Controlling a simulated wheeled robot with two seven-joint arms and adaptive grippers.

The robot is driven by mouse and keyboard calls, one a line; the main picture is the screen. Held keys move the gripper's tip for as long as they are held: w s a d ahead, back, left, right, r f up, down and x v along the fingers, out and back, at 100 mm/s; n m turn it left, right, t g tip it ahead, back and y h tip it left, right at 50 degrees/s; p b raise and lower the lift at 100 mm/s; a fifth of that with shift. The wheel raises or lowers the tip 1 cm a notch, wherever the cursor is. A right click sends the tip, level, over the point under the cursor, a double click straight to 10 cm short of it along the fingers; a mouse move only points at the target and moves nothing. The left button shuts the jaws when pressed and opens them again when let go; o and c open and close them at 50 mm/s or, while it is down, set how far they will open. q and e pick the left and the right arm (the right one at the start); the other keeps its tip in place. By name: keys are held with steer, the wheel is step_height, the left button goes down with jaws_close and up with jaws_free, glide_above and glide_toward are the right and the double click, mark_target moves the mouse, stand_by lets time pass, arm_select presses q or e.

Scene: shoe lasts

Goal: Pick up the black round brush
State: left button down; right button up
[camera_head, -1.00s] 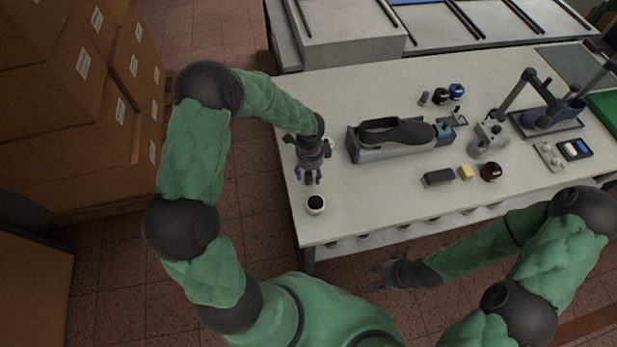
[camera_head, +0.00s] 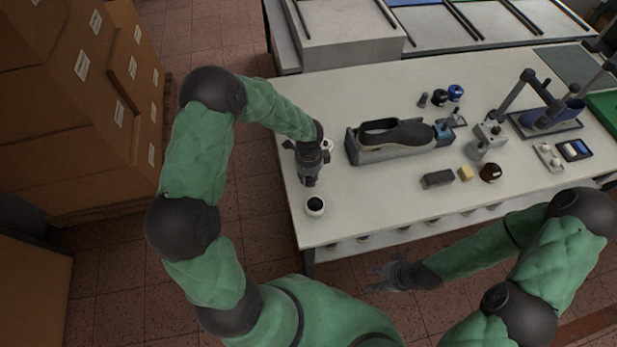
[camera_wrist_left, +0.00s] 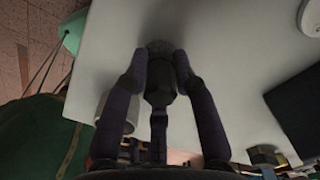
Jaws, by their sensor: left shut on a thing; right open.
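My left gripper (camera_head: 309,182) points down over the left end of the white table. In the left wrist view its fingers (camera_wrist_left: 160,72) are closed on a dark object with a rounded top (camera_wrist_left: 159,84), which looks like the black round brush. In the head view the brush is hidden by the gripper. I cannot tell whether it touches the table. My right gripper (camera_head: 385,277) is open and empty, low in front of the table's front edge.
A white cup with a dark inside (camera_head: 315,207) stands close in front of the left gripper. A dark shoe (camera_head: 398,134) lies in a grey holder to the right. A black block (camera_head: 438,180), yellow block (camera_head: 466,173) and brown jar (camera_head: 490,172) stand further right.

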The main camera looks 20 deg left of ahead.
arm_select(q)
steer(key=shift+r, duration=0.5)
step_height(320, 180, up, 2)
steer(key=shift+r+p, duration=0.15)
steer(key=shift+p, duration=0.15)
steer(key=s+d+r+p, duration=0.1)
steer(key=s+d+r, duration=0.5)
steer(key=s+r, duration=0.3)
steer(key=s, duration=0.3)
steer(key=shift+s+r, duration=0.3)
steer(key=shift+r, duration=0.05)
steer(key=shift+f, duration=0.15)
